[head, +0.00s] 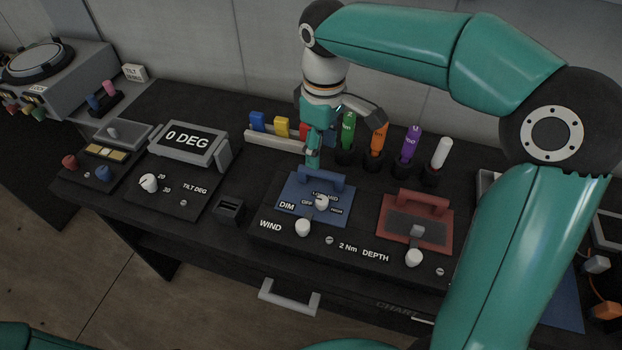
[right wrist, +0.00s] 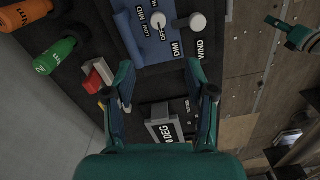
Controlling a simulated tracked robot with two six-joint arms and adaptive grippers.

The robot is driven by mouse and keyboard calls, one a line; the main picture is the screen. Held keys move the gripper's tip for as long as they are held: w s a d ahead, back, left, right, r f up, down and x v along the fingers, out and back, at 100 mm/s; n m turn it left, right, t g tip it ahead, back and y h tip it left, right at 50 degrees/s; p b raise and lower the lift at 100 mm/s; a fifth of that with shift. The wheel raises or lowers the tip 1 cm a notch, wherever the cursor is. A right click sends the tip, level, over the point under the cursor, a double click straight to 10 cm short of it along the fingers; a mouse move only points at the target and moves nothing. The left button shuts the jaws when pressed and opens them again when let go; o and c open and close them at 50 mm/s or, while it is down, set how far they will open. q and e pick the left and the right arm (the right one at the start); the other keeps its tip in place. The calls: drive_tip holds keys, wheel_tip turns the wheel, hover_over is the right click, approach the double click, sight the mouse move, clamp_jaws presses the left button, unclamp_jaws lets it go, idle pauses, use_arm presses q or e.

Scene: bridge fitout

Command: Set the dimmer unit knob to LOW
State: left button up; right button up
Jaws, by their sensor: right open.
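The dimmer unit (head: 288,197) is a blue panel with a blue handle, marked DIM, on the dark console. My right gripper (head: 345,140) is open and empty, above and behind the unit, apart from the knob. Its spread fingers (right wrist: 165,95) frame the right wrist view. A teal part, likely my left gripper (right wrist: 298,36), shows there at the right edge.
A white WIND knob (head: 302,227) stands close in front of the dimmer. A red-handled panel (head: 415,226) and a DEPTH knob (head: 413,257) are to the right. Upright coloured tools, including a purple one (head: 411,142), stand behind. A tilt display (head: 187,139) is left.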

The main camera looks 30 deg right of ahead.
sight(321, 199)
wheel_tip(321, 199, down, 16)
drive_tip(key=shift+s+d+f, duration=0.1)
drive_tip(key=shift+d+f, duration=0.05)
idle(0.4)
drive_tip(key=shift+c, duration=0.3)
clamp_jaws()
drive_tip(key=shift+d, duration=0.15)
